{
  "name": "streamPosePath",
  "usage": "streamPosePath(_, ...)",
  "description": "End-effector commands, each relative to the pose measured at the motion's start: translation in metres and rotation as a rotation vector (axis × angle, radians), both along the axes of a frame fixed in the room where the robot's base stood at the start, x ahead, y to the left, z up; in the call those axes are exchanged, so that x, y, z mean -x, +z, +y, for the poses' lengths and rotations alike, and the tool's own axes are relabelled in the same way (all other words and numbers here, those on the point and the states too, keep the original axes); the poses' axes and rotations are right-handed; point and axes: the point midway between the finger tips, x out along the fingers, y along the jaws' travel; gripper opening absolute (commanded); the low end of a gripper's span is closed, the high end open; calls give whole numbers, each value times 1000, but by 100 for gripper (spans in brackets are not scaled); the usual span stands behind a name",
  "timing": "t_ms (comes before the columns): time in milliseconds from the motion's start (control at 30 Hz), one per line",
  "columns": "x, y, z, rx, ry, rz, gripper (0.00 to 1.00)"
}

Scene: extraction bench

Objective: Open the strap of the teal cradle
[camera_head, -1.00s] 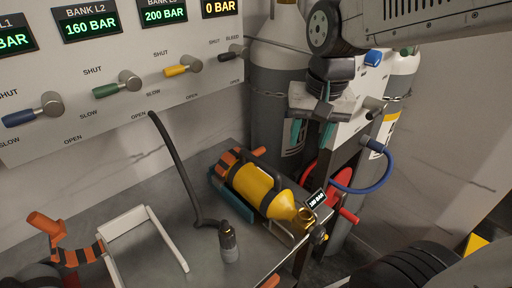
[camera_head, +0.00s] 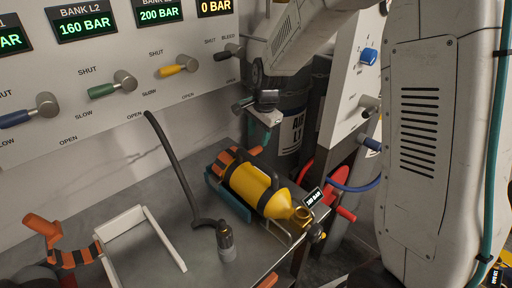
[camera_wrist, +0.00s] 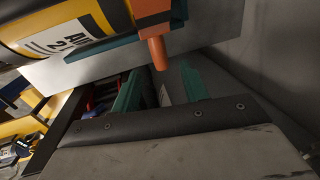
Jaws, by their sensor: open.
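The teal cradle (camera_head: 228,206) lies on the bench at the middle of the head view, with a yellow cylinder (camera_head: 258,184) in it. An orange-and-black strap (camera_head: 222,162) crosses the cylinder's far left end. In the wrist view the cylinder (camera_wrist: 70,30) is at upper left, and the strap (camera_wrist: 152,8) with its orange lever (camera_wrist: 158,53) is at top centre. My gripper (camera_head: 262,138) is open and empty, above and behind the cradle near the strap end. Its teal fingers show in the wrist view (camera_wrist: 160,90), with the lever tip just beyond the gap. Contact cannot be told.
A white cradle (camera_head: 150,222) with an open striped strap (camera_head: 75,258) stands at left. A dark hose (camera_head: 175,165) ends in an upright fitting (camera_head: 226,240) on the bench. The valve panel (camera_head: 130,120) rises behind. Grey gas cylinders (camera_head: 290,125) stand behind the gripper.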

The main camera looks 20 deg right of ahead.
Motion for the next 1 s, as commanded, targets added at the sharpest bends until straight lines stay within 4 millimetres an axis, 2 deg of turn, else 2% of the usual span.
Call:
streamPosePath(200,-5,-37,3,0,0,4,44)
streamPosePath(333,-8,-52,4,0,1,3,44)
streamPosePath(500,-10,-60,5,1,2,1,44)
streamPosePath(733,-10,-60,5,1,2,1,44)
streamPosePath(900,-10,-60,5,1,2,1,0)
streamPosePath(1000,-10,-60,5,1,2,1,0)
